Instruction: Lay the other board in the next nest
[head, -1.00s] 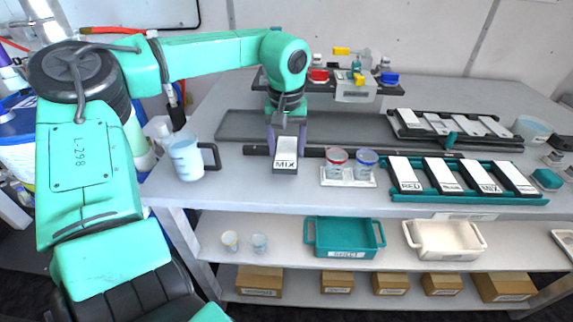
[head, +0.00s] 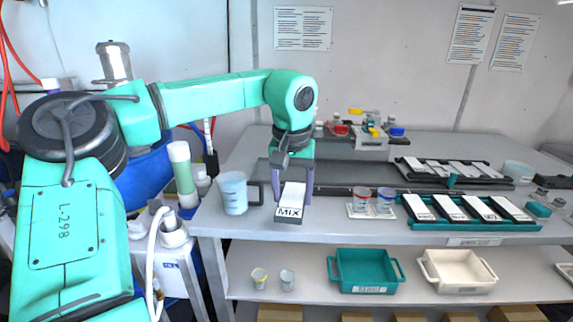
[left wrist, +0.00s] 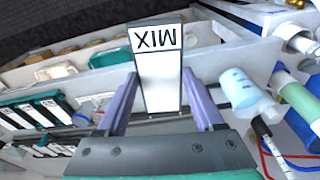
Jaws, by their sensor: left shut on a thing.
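My left gripper (head: 292,190) is shut on a white-faced board marked MIX (head: 291,200), with a dark front edge. It holds the board near the table's front edge, between the jug and the cups. In the left wrist view the board (left wrist: 159,75) lies between the two purple fingers, with its label upside down. A teal rack (head: 470,226) at the right holds several white boards in slots, marked RED and MIX among others. A black rack (head: 490,184) behind it also holds several white boards. Whether either rack has an empty nest is unclear. My right gripper is not in view.
A jug (head: 233,192) stands left of the held board. Two cups, red (head: 362,199) and blue (head: 385,200), stand on a white tray to its right. A bar (head: 335,191) runs behind. A teal bin (head: 364,270) and cream bin (head: 457,270) sit on the lower shelf.

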